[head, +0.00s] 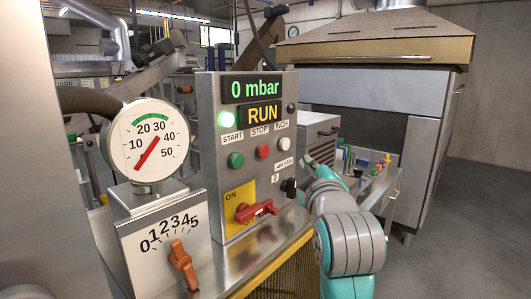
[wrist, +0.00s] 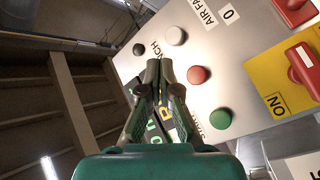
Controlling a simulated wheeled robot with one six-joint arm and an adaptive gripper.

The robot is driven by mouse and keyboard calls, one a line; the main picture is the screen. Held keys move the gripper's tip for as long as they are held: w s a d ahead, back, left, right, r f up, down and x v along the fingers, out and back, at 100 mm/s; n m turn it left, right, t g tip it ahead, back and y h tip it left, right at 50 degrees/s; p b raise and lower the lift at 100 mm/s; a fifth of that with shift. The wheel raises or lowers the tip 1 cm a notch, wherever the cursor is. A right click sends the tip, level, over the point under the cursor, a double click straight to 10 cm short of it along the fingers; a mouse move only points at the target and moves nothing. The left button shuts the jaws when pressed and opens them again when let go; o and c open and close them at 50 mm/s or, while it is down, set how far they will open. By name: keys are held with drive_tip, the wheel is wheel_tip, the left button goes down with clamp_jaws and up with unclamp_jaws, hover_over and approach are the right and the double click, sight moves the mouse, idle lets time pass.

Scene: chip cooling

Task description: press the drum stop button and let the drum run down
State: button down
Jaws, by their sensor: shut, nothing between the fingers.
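The red STOP button (head: 263,152) sits between the green START button (head: 236,160) and the white INCH button (head: 283,144). My gripper (head: 306,160) is at the panel's right side in the head view. In the wrist view my gripper (wrist: 158,62) is shut and empty, with its tips beside the red button (wrist: 199,75) and apart from it in the picture. I cannot tell the gap to the panel. The drum cannot be made out.
A black knob (head: 289,187) and a red switch (head: 257,211) stick out low on the panel. A round gauge (head: 148,140) and a box with an orange lever (head: 182,265) stand left. A small bench (head: 379,188) with coloured items stands behind my arm. Open floor lies right.

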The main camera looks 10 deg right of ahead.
drive_tip(key=w+a, duration=0.5)
drive_tip(key=w, duration=0.1)
drive_tip(key=shift+w, duration=0.35)
drive_tip(key=shift+w+a, duration=0.1)
drive_tip(key=shift+w, duration=0.05)
idle(1.3)
drive_tip(key=shift+w+a, duration=0.15)
drive_tip(key=shift+w, duration=0.05)
drive_tip(key=shift+w+a, duration=0.3)
drive_tip(key=shift+w, duration=0.1)
idle(1.0)
drive_tip(key=shift+s, duration=0.1)
drive_tip(key=shift+s+d, duration=0.55)
drive_tip(key=shift+s, duration=0.15)
drive_tip(key=s+d, duration=0.1)
drive_tip(key=s, duration=0.1)
drive_tip(key=s+d, duration=0.2)
idle(0.7)
